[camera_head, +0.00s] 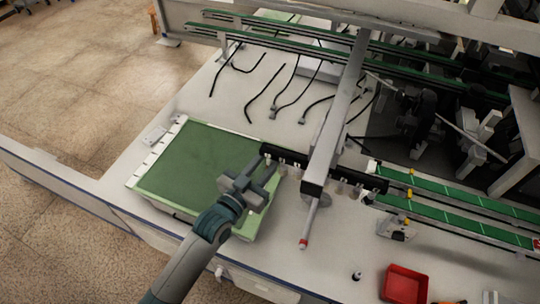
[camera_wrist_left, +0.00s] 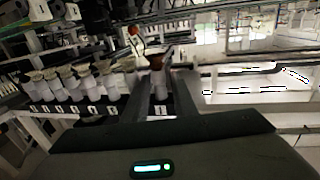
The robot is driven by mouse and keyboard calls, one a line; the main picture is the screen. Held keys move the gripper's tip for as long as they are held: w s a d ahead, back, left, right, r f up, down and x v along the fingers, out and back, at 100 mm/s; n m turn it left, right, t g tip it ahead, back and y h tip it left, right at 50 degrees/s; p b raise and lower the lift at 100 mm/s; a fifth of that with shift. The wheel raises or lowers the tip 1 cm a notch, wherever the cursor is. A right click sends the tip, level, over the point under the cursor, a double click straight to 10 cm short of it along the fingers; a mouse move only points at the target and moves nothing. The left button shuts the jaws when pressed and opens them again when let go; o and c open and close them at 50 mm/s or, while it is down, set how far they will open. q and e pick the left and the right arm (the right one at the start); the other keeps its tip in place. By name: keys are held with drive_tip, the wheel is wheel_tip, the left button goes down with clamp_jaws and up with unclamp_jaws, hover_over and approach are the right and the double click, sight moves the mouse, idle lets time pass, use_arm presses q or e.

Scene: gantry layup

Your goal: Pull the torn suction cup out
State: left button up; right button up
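A black bar (camera_head: 290,158) carries a row of pale suction cups under the gantry beam. In the left wrist view, several whitish cups (camera_wrist_left: 82,82) stand in a row at left. One cup with a darker, brownish lip (camera_wrist_left: 156,62) shows between my fingers; a tear is too small to make out. My left gripper (camera_head: 258,171) is at the left end of the bar, over the green mat's right edge. In the left wrist view, the left gripper (camera_wrist_left: 160,80) has its fingers apart, one on each side of that cup. I cannot tell whether they touch it. My right gripper is out of view.
The green mat (camera_head: 190,165) lies on the white table at left. A gantry beam (camera_head: 340,110) with a red-tipped rod crosses above the bar. A red tray (camera_head: 404,284) and a small dark-topped part (camera_head: 357,275) are at front right. Green rails (camera_head: 460,213) run at right.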

use_arm(q)
drive_tip(key=shift+w+d, duration=0.1)
clamp_jaws()
drive_tip(key=c, duration=0.5)
unclamp_jaws()
clamp_jaws()
drive_tip(key=shift+f+b, duration=0.4)
drive_tip(key=shift+f, duration=0.3)
drive_tip(key=shift+f+b, duration=0.55)
drive_tip(key=shift+f, duration=0.45)
drive_tip(key=shift+f, duration=0.1)
drive_tip(key=shift+f+b, duration=1.05)
drive_tip(key=shift+f, duration=0.6)
